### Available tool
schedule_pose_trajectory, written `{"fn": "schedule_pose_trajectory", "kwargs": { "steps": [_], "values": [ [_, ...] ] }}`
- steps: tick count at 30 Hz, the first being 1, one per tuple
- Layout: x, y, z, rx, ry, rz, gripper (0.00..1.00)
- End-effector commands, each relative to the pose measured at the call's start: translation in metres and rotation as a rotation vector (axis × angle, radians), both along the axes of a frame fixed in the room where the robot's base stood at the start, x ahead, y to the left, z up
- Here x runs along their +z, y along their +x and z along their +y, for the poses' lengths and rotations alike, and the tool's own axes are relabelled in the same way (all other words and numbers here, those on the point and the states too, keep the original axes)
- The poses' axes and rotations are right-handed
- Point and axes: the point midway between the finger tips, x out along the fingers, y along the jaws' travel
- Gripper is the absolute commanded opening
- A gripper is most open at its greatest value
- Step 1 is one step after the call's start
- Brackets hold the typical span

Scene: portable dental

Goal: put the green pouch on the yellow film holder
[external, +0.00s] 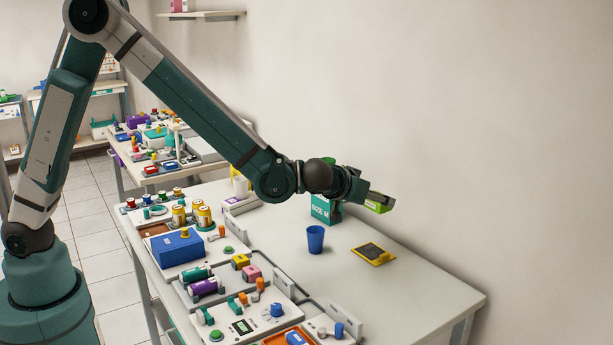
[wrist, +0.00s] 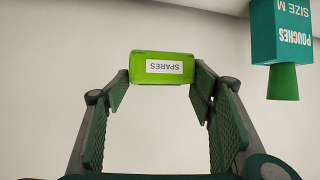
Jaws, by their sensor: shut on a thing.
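The green pouch (wrist: 163,67) carries a white label reading SPARES and sits between my fingertips in the wrist view. In the external view the pouch (external: 378,206) shows at the end of my gripper (external: 376,198), raised above the table. My gripper is shut on it. The yellow film holder (external: 373,254) lies flat on the table, with a dark panel on top. It is below the pouch and apart from it, and it does not show in the wrist view.
A blue cup (external: 315,239) stands left of the film holder. A teal box marked SIZE M (external: 325,208) stands behind the cup, partly behind my arm. Trays with bottles, blocks and a blue box (external: 178,248) fill the left side.

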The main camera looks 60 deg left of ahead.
Motion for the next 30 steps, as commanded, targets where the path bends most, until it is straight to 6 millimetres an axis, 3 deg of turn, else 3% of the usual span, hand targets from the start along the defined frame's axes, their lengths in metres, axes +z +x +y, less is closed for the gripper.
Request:
{"fn": "schedule_pose_trajectory", "kwargs": {
  "steps": [9,25,30],
  "values": [
    [-0.029,0.0,0.0,-0.001,0.0,0.0,0.43],
    [-0.035,0.0,0.0,-0.001,0.0,0.0,0.43],
    [-0.05,0.0,0.0,-0.001,0.0,0.0,0.43]
  ]
}}
